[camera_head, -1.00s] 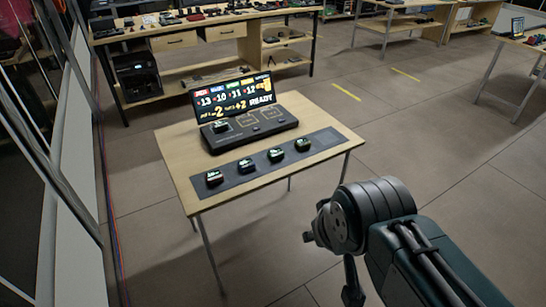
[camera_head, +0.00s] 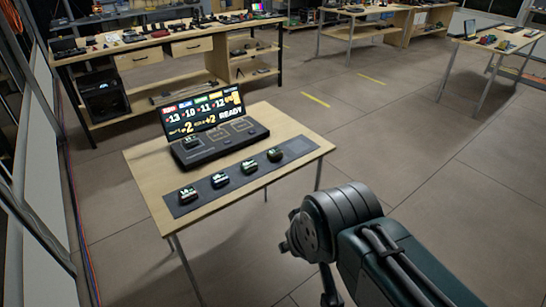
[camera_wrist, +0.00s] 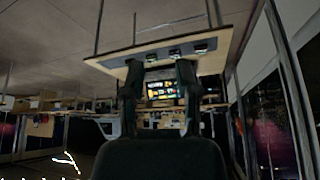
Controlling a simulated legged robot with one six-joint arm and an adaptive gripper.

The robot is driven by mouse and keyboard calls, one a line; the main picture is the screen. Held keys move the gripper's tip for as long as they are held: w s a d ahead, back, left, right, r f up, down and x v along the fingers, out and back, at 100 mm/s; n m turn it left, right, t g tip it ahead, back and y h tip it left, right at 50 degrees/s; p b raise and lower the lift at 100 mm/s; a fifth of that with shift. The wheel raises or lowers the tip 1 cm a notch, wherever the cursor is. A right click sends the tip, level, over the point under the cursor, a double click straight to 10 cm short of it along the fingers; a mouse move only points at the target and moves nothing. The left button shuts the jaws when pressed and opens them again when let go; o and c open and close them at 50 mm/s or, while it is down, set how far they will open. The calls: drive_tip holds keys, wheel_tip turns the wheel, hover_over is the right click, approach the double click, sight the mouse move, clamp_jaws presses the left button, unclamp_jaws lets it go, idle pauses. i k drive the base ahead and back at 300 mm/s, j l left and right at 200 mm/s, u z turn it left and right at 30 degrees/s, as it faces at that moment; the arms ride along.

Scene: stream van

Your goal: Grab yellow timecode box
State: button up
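Several small dark boxes with lit faces stand in a row on a dark mat (camera_head: 298,147) along the table's near edge: a first box (camera_head: 188,194), a second box (camera_head: 220,181), a third box (camera_head: 249,167) and a rightmost box (camera_head: 274,154). I cannot tell for sure which is yellow. Another small box (camera_head: 190,142) sits on the console's left part. My gripper (camera_wrist: 159,70) is open and empty in the wrist view, its two fingers apart and away from the boxes. The wrist picture looks upside down, with the table (camera_wrist: 215,40) at the top.
A black console (camera_head: 228,141) with a lit screen (camera_head: 203,109) stands on the light wooden table (camera_head: 145,175). A workbench with drawers (camera_head: 193,46) is behind, and a glass partition runs along the left. The floor (camera_head: 370,135) right of the table is clear.

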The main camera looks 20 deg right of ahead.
sight(274, 155)
drive_tip(key=i+l+u, duration=0.25)
drive_tip(key=i+l, duration=0.3)
drive_tip(key=i, duration=0.2)
drive_tip(key=i+l+u, duration=0.25)
drive_tip(key=i+l, duration=0.45)
